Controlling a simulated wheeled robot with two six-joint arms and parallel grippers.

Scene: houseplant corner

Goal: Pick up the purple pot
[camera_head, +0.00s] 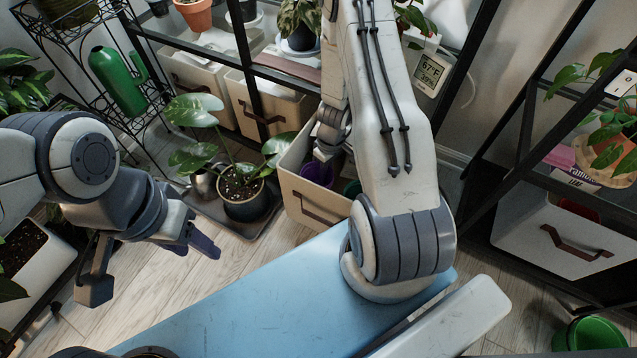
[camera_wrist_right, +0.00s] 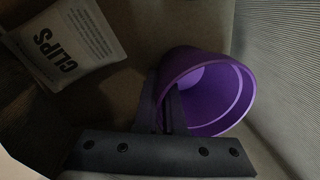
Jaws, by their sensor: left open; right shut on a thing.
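The purple pot (camera_head: 318,173) is inside a beige bin (camera_head: 297,188) on the floor, partly hidden by my right gripper (camera_head: 326,152). In the right wrist view the purple pot (camera_wrist_right: 236,92) lies tilted with its open mouth facing the camera. My right gripper (camera_wrist_right: 168,108) is shut on the pot's wall at its rim, one finger inside the mouth. The pot's base is hidden. My left gripper (camera_head: 150,266) is open and empty, above the floor at the left, well apart from the bin.
A white packet marked CLIPS (camera_wrist_right: 72,48) lies in the bin beside the pot. A green pot (camera_head: 352,188) is also in the bin. A potted plant (camera_head: 243,190) on a dark tray stands left of the bin. Black shelving (camera_head: 252,80) rises behind. Bare wooden floor (camera_head: 165,300) lies in front.

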